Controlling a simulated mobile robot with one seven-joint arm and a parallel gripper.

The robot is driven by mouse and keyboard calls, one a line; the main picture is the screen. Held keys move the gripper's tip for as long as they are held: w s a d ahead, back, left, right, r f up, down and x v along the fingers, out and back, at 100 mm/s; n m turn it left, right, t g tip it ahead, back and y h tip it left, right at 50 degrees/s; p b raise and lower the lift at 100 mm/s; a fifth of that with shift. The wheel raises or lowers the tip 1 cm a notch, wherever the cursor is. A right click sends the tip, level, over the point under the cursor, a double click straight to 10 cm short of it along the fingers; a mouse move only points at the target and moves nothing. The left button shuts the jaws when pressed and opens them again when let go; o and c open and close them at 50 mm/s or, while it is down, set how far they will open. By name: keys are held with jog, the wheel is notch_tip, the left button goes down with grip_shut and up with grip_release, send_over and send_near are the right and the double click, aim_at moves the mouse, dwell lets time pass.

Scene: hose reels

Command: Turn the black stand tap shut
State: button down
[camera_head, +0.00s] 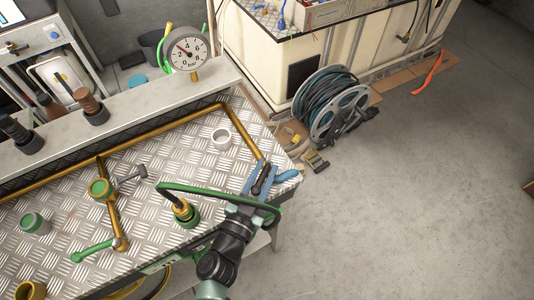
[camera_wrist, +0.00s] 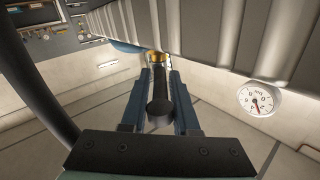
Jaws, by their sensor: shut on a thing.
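My gripper (camera_head: 260,178), with blue jaws, is over the right end of the ribbed metal bench top. It is shut on the black lever of the black stand tap (camera_head: 264,176). In the wrist view my gripper (camera_wrist: 157,85) has the dark rounded lever (camera_wrist: 160,108) between its two jaws, with a brass fitting (camera_wrist: 156,58) beyond it. The tap's lower body is mostly hidden by the jaws. A dial gauge (camera_head: 188,49) stands on the ledge behind; the gauge also shows in the wrist view (camera_wrist: 260,98).
A green hose (camera_head: 215,192) passes close to my gripper from a brass fitting (camera_head: 184,211). A blue lever (camera_head: 288,175) is just right of the jaws. A green-handled tap (camera_head: 94,250) and a grey-levered tap (camera_head: 131,177) stand left. A white cup (camera_head: 222,139) sits behind.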

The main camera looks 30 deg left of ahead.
jog(key=shift+a, duration=0.1)
dwell(0.3)
jog(key=c, duration=0.8)
grip_release()
jog(key=shift+c, duration=0.2)
jog(key=s+d+b, duration=0.1)
jog(key=s+b, duration=0.1)
jog(key=s, duration=1.1)
jog(key=shift+d, duration=0.3)
